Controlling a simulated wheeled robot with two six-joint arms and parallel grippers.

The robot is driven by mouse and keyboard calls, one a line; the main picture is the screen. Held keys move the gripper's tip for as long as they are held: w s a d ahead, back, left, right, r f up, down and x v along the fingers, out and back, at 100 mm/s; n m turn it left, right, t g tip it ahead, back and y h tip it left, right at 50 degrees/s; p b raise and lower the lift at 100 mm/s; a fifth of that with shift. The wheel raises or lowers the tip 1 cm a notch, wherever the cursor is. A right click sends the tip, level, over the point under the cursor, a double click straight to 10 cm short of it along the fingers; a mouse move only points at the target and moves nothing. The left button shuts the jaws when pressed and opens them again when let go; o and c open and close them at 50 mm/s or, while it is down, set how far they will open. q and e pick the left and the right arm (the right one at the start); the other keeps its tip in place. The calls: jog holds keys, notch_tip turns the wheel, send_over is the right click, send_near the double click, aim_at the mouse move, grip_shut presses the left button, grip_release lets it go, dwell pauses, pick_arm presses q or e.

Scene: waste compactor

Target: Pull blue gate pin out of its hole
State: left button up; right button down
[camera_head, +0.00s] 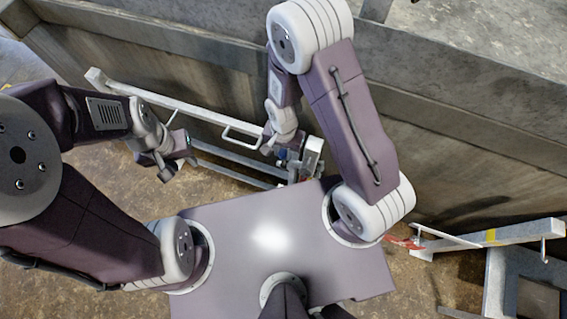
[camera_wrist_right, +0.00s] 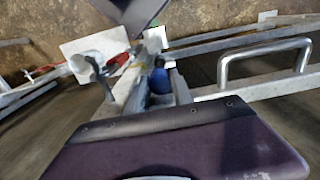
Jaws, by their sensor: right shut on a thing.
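The blue gate pin (camera_head: 282,154) shows as a small blue patch at the right end of the grey gate frame in the head view. In the right wrist view its blue rounded part (camera_wrist_right: 160,81) is beside a pale metal post. My right gripper (camera_head: 278,149) is at the pin and shut on it; the fingers partly hide it. I cannot tell how far the pin sits in its hole. My left gripper (camera_head: 176,167) is apart from the pin, left of it above the floor, with its fingers apart and nothing between them.
The pale gate bar (camera_head: 170,100) with a bent handle (camera_head: 240,133) runs along the concrete wall (camera_head: 200,75). The handle (camera_wrist_right: 262,59) also shows in the right wrist view. Another metal frame (camera_head: 500,238) with red parts (camera_head: 405,242) stands at right. Brown floor (camera_head: 115,190) is open at left.

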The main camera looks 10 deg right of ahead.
jog(key=shift+r+p, duration=2.6)
jog(key=shift+r, duration=0.4)
jog(key=shift+s, duration=0.1)
